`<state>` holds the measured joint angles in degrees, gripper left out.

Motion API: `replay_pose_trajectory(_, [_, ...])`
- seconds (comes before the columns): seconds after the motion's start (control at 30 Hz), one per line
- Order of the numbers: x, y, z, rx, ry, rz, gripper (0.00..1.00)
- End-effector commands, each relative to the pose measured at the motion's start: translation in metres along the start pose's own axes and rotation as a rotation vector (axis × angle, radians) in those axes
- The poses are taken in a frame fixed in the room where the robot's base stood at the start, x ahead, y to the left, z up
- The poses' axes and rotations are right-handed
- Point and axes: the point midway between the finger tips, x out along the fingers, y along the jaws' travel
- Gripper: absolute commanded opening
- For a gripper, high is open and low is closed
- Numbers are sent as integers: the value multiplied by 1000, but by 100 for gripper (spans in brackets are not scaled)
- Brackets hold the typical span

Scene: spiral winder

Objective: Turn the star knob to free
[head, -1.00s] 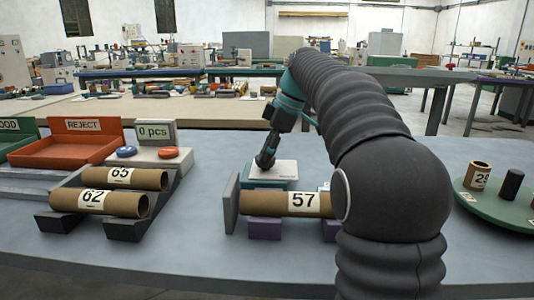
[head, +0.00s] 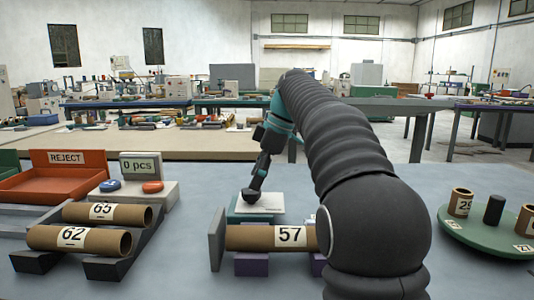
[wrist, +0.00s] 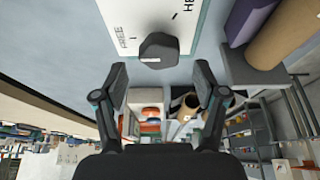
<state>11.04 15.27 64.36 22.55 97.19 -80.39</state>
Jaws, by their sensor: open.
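The star knob (wrist: 160,50) is a dark, lobed knob on a white plate (wrist: 150,17) in the wrist view. The plate reads FREE to the left of the knob and a partly cut-off word starting HE at upper right. A small pale mark shows on the knob's near side; which word the knob points to I cannot tell. My gripper (wrist: 161,74) is open, its fingers spread left and right just below the knob in the picture, with nothing between them. In the head view my gripper (head: 256,180) is over the white plate (head: 270,203), close to the knob.
Tube 57 (head: 265,237) lies on purple supports right in front of the plate, beside a grey end plate (head: 216,238). Tubes 65 (head: 140,215) and 62 (head: 45,238) rest on a rack at left. A green turntable (head: 470,235) stands at right.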

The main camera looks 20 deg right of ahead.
Motion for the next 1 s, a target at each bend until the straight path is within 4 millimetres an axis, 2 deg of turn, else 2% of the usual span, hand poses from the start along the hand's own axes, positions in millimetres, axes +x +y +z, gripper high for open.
replay_pose_trajectory(0.3, [-54, 2, 0, 0, 0, 2, 71])
replay_pose_trajectory(0.5, [-76, 1, 0, -1, 1, 0, 71])
replay_pose_trajectory(0.7, [-87, 1, 0, 0, 0, -1, 71])
replay_pose_trajectory(1.0, [-89, 0, 0, -1, 0, -2, 71])
